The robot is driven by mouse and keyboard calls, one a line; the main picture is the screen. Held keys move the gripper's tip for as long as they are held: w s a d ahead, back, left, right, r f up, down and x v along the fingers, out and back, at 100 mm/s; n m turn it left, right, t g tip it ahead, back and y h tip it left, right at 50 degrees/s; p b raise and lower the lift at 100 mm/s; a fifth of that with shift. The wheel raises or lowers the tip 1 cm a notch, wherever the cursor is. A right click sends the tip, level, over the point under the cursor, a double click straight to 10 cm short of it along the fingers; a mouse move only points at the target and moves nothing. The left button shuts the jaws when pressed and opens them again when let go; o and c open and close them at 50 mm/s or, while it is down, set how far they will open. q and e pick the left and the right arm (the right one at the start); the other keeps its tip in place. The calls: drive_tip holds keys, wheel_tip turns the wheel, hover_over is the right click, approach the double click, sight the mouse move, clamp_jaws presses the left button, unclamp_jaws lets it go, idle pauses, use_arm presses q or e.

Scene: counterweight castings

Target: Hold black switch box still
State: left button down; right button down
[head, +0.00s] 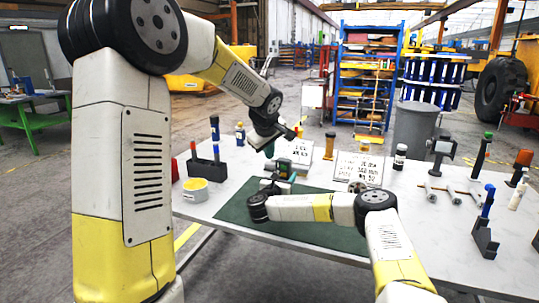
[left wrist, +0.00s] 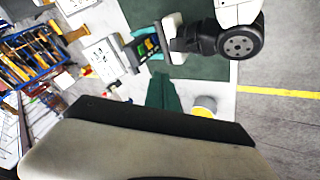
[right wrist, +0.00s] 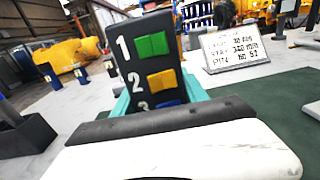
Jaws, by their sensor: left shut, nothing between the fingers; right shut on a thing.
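The black switch box (head: 284,167) stands at the green mat in the middle of the table. In the right wrist view the switch box (right wrist: 153,62) shows a green button marked 1, a yellow one marked 2 and a blue one marked 3, partly hidden. My right gripper (head: 277,184) is shut on its lower part, with teal fingers beside it. The box also shows in the left wrist view (left wrist: 148,48). My left gripper (head: 269,151) is shut and empty, above and slightly left of the box.
The green mat (head: 232,212) has bare room at its left. A white and yellow cup (head: 195,191) stands left of it. White sign cards (head: 357,170) stand behind. Bottles and a dark holder (head: 486,237) stand at the right, with several metal parts (head: 430,192).

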sight(284, 167)
use_arm(q)
drive_tip(key=shift+s+d+m, duration=0.3)
drive_tip(key=shift+s, duration=0.05)
drive_tip(key=shift+f, duration=0.1)
drive_tip(key=x, duration=0.3)
drive_tip(key=d+x, duration=0.1)
drive_tip(key=x, duration=0.3)
drive_tip(key=w+d+r+x, duration=0.1)
drive_tip(key=x, duration=0.3)
drive_tip(key=shift+w+d+f, duration=0.1)
drive_tip(key=shift+w, duration=0.1)
drive_tip(key=shift+w+d, duration=0.45)
